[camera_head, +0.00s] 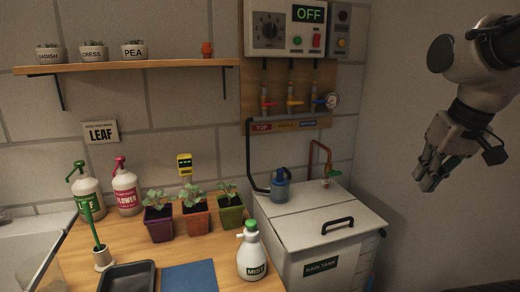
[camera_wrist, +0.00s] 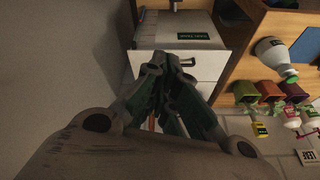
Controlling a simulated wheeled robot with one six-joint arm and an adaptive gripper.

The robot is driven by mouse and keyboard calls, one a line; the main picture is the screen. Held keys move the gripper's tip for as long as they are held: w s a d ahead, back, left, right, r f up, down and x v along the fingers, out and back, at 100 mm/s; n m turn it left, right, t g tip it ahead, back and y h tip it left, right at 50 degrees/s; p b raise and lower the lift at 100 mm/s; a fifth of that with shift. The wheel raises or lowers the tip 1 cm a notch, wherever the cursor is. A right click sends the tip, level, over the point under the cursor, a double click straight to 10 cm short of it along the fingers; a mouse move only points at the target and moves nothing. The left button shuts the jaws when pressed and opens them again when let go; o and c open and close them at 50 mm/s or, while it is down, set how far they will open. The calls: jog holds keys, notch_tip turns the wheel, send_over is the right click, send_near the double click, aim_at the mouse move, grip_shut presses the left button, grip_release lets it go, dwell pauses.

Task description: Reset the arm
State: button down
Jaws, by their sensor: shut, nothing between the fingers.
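My gripper (camera_head: 432,168) hangs in the air at the right of the head view, with its fingers pointing down and to the left. Its fingers are together and hold nothing. In the wrist view my gripper (camera_wrist: 168,62) shows from behind, with its dark green finger pads close together. It is to the right of the white rain tank (camera_head: 310,235) and above its level, touching nothing. The upper arm is cut off by the right edge of the head view.
A shelf (camera_head: 150,66) with labelled pots is at upper left. A control box (camera_head: 290,30) hangs above valves. Bare wall and open air surround my gripper.

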jog(key=s+d+f, duration=0.2)
jog(key=s, duration=0.4)
jog(key=shift+s+h, duration=0.2)
jog(key=shift+h, duration=0.2)
jog(key=shift+d, duration=0.1)
